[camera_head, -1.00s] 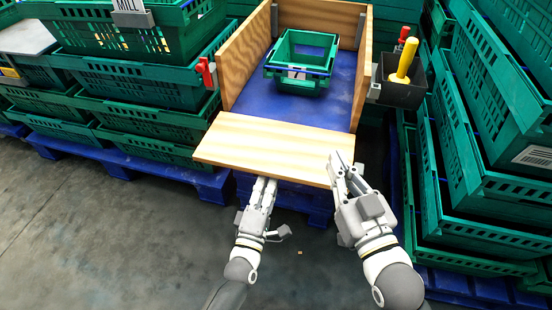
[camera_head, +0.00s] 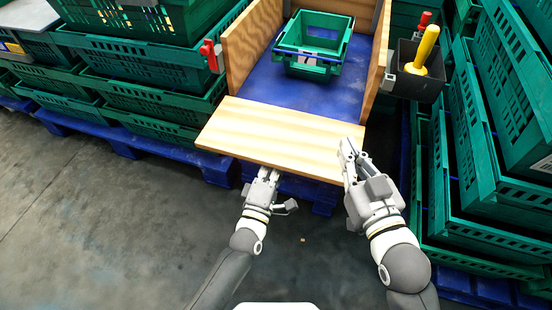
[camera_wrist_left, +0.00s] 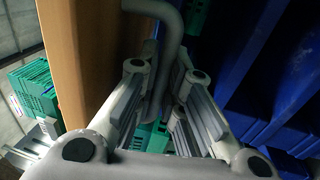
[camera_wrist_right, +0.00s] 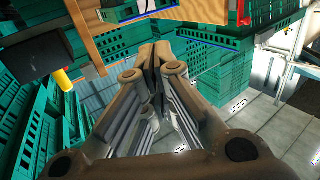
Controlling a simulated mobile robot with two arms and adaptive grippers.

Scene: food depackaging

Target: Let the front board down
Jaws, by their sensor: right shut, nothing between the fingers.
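The front board (camera_head: 280,137) is a pale wooden panel, tilted outward from the front of the wooden-sided box; its exact angle is hard to tell. My left gripper (camera_head: 264,174) is at the board's outer edge, partly hidden under it. In the left wrist view a grey bar handle (camera_wrist_left: 170,35) runs between the fingers of the left gripper (camera_wrist_left: 163,75), which look closed around it, beside the board's brown face (camera_wrist_left: 75,60). My right gripper (camera_head: 348,148) is shut and empty at the board's right front corner; its fingertips meet in the right wrist view (camera_wrist_right: 157,55).
A green crate (camera_head: 312,45) stands on the box's blue floor (camera_head: 290,85). A red latch (camera_head: 210,55) is on the left, and a dark holder (camera_head: 418,85) with a yellow-handled tool (camera_head: 425,50) on the right. Stacked green crates flank both sides; the grey floor in front is clear.

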